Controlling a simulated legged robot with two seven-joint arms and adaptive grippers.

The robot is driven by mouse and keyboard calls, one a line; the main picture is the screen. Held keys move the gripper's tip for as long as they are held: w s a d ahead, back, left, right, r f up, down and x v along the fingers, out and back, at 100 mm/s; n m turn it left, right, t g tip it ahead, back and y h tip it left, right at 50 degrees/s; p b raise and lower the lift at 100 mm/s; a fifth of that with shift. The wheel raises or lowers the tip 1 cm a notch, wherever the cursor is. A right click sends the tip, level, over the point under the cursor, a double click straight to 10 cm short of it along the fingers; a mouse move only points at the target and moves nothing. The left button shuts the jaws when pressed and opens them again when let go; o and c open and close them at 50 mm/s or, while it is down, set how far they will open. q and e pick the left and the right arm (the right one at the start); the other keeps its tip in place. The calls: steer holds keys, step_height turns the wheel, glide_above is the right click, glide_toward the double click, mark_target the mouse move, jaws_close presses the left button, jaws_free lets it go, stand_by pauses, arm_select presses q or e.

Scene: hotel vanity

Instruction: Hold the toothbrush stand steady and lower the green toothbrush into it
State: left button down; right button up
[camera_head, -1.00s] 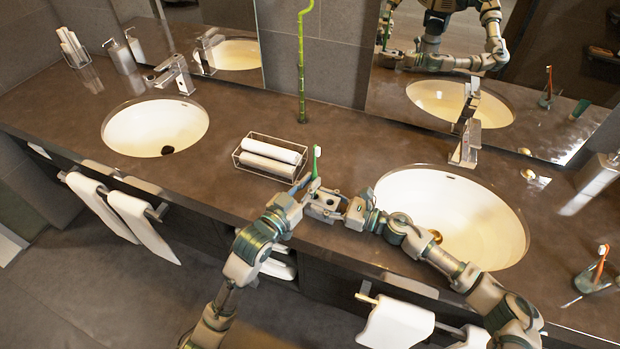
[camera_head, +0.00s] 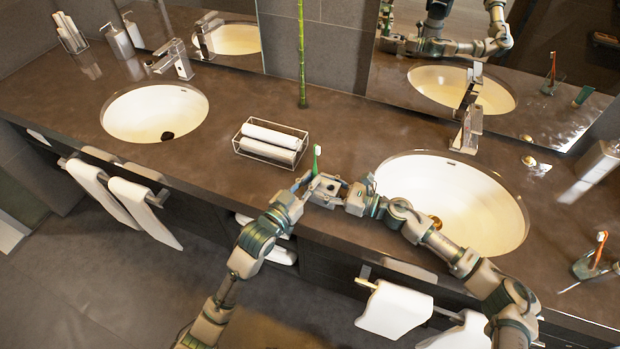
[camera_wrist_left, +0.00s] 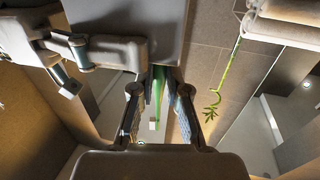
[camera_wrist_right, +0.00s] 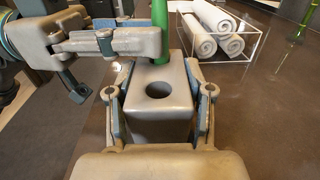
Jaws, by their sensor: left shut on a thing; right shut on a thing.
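The toothbrush stand, a grey block with a round hole in its top, shows in the right wrist view (camera_wrist_right: 158,112). My right gripper (camera_wrist_right: 160,125) is shut on it, one finger on each side; the visible hole is empty. In the head view the stand (camera_head: 325,186) is near the counter's front edge. The green toothbrush (camera_head: 316,160) is upright, white bristles up, in my left gripper (camera_head: 306,183). It also shows between the fingers in the left wrist view (camera_wrist_left: 157,102). In the right wrist view its green handle (camera_wrist_right: 160,30) meets the stand's far edge; its lower end is hidden.
A wire basket (camera_head: 270,154) of rolled white towels stands behind the grippers. A sink (camera_head: 455,205) is to the right, another (camera_head: 155,112) to the left. A cup with an orange toothbrush (camera_head: 598,252) is at the far right. A bamboo stalk (camera_head: 302,60) stands at the back.

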arm_select(q)
steer(key=c, duration=1.1)
jaws_free()
steer(key=v, duration=1.2)
steer(key=shift+d, duration=0.1)
arm_select(e)
steer(key=o, duration=1.4)
